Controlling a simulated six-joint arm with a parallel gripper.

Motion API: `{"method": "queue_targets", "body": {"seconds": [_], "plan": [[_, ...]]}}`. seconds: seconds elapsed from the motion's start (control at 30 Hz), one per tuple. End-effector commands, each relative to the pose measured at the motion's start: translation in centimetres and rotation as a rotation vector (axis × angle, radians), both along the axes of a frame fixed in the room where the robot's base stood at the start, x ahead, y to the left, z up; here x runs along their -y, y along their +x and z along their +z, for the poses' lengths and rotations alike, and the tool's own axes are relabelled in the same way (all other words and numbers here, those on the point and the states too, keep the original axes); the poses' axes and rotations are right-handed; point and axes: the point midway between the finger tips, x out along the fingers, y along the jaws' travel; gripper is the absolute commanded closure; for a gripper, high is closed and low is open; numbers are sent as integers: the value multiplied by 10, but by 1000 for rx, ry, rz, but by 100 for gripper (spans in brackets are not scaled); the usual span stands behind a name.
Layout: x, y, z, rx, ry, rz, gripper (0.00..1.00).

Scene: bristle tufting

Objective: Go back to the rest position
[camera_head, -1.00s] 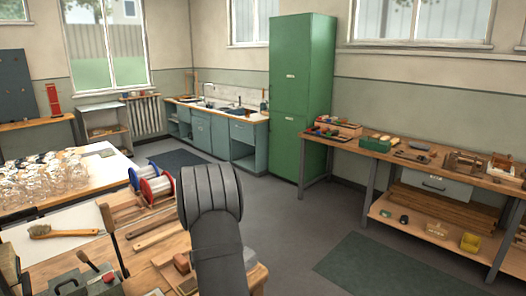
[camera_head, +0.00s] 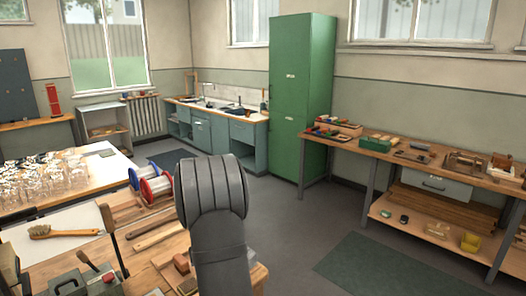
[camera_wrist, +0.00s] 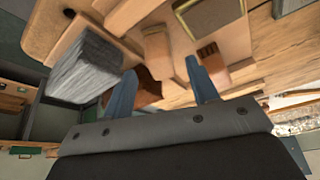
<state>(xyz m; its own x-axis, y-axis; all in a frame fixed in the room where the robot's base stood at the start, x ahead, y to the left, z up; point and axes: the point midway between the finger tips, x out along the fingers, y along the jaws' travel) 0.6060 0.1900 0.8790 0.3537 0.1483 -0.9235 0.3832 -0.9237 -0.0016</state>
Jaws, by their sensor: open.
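My gripper (camera_wrist: 163,92) shows in the wrist view with its two blue fingers apart and nothing between them. It hangs above the wooden workbench, with wooden blocks and a brown piece beyond the fingers. In the head view my grey arm rises at the front middle, over the right end of the workbench (camera_head: 140,262). The gripper's fingers are hidden in that view.
A brush (camera_head: 65,232) lies on a white board at the left. Red and blue spools (camera_head: 157,187) stand behind the bench's wooden pieces. A grey block (camera_wrist: 85,66) shows in the wrist view. Open floor (camera_head: 300,225) lies to the right.

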Motion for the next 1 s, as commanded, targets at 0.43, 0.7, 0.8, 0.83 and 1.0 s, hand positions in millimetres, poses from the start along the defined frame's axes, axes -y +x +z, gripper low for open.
{"method": "queue_targets", "body": {"seconds": [0.43,0.7,0.8,0.83,1.0], "plan": [[9,-22,55,-3,-2,0,46],[2,-5,11,-4,-2,0,46],[0,1,-5,-3,-1,0,46],[-1,2,-9,-3,-1,0,46],[-5,12,-35,-3,-2,1,46]]}}
